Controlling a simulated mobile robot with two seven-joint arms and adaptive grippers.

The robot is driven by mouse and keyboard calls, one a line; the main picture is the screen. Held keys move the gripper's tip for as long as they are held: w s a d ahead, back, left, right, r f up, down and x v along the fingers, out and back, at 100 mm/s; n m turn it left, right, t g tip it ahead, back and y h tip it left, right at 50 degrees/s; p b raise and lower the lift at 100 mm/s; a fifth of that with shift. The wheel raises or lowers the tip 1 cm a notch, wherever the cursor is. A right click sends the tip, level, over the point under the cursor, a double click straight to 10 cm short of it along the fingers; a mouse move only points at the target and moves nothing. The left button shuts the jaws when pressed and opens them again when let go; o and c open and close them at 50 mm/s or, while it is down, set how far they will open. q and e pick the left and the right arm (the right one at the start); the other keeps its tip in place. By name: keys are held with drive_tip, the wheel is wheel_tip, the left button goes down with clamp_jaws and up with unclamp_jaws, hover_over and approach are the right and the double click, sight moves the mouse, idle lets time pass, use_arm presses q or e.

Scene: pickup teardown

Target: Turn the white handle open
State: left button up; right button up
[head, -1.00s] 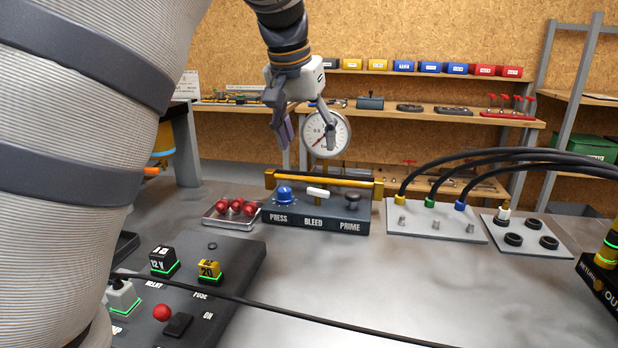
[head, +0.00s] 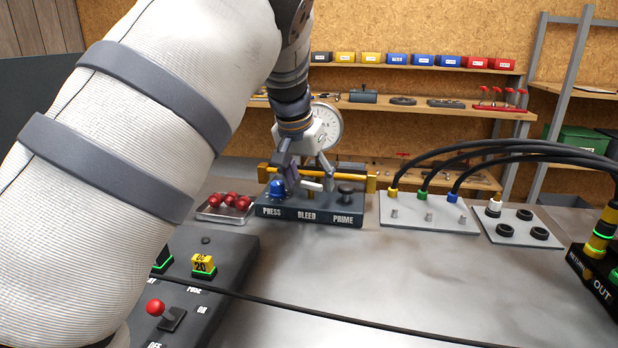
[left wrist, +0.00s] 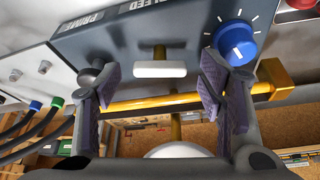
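The white handle (head: 312,185) is a short bar on the front of a dark panel (head: 300,212) marked PRESS, BLEED and PRIME, above the word BLEED. In the left wrist view the white handle (left wrist: 160,69) lies crosswise on a brass stem. My left gripper (head: 305,181) is at the panel, with its fingers spread. In the left wrist view the left gripper (left wrist: 158,88) has one finger on each side of the handle, with gaps between pads and handle. My right gripper is not in view.
A blue knob (head: 277,189) and a dark knob (head: 346,192) flank the handle closely. A yellow pipe (head: 352,180) runs behind, with a round gauge (head: 327,126) above. A tray of red balls (head: 222,212) sits left. A black cable (head: 370,327) crosses the front.

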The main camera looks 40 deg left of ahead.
use_arm(q)
drive_tip(key=c, duration=1)
drive_tip(key=shift+d+n+y, duration=0.1)
drive_tip(key=shift+n+y, duration=0.4)
drive_tip(key=shift+n, duration=1)
drive_tip(key=o, duration=1.2)
drive_tip(key=shift+c, duration=0.2)
drive_tip(key=v, duration=1.2)
drive_tip(key=shift+w, duration=0.3)
drive_tip(key=shift+r, duration=0.1)
